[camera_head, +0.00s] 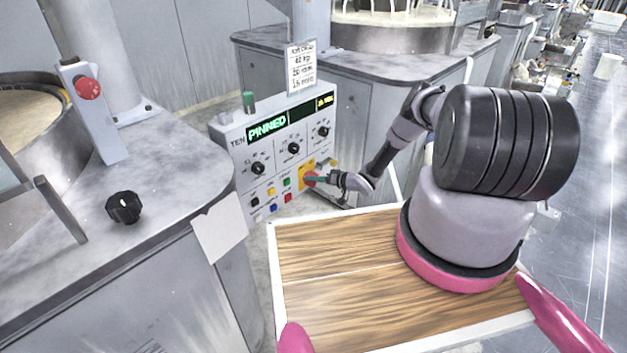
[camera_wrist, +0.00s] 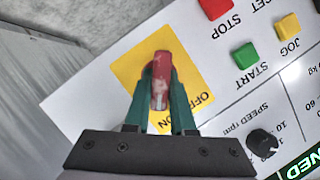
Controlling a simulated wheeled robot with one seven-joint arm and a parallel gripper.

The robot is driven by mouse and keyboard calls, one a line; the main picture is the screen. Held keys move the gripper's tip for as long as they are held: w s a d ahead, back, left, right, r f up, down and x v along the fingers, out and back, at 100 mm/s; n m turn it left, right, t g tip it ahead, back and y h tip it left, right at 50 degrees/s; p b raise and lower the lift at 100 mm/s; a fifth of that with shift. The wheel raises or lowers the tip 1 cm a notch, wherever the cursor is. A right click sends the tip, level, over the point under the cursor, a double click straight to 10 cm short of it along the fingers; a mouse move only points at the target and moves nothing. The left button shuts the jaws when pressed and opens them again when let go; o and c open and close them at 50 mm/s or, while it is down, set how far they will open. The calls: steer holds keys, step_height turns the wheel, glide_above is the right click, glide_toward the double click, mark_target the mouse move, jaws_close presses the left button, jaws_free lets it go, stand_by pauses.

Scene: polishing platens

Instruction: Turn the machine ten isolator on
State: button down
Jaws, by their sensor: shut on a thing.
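The machine ten control panel (camera_head: 280,150) stands beyond the wooden tray, with "TEN" and a green "PINNED" display on it. Its isolator is a red handle (camera_wrist: 161,82) on a yellow plate (camera_wrist: 128,72), which also shows low on the panel (camera_head: 305,170). My gripper (camera_wrist: 161,92) has its green fingers shut on the red handle, one on each side. In the wrist view the handle lies nearly upright in the picture. "OFF" is printed to its right and "ON" below it, partly hidden by a finger. In the head view my gripper (camera_head: 320,180) hides part of the isolator.
Red stop (camera_wrist: 215,7), green start (camera_wrist: 246,56) and yellow jog (camera_wrist: 288,25) buttons sit near the isolator. Black knobs (camera_head: 258,168) are above it on the panel. A grey bench (camera_head: 160,180) with a loose-looking black knob (camera_head: 124,207) is at left.

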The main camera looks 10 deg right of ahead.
steer(key=shift+m, duration=0.5)
steer(key=c, duration=0.8)
jaws_free()
steer(key=shift+o, duration=0.2)
steer(key=v, duration=1.1)
steer(key=shift+f+y, duration=0.2)
steer(key=shift+y, duration=0.1)
steer(key=shift+w+d, duration=0.1)
steer(key=shift+w, duration=0.05)
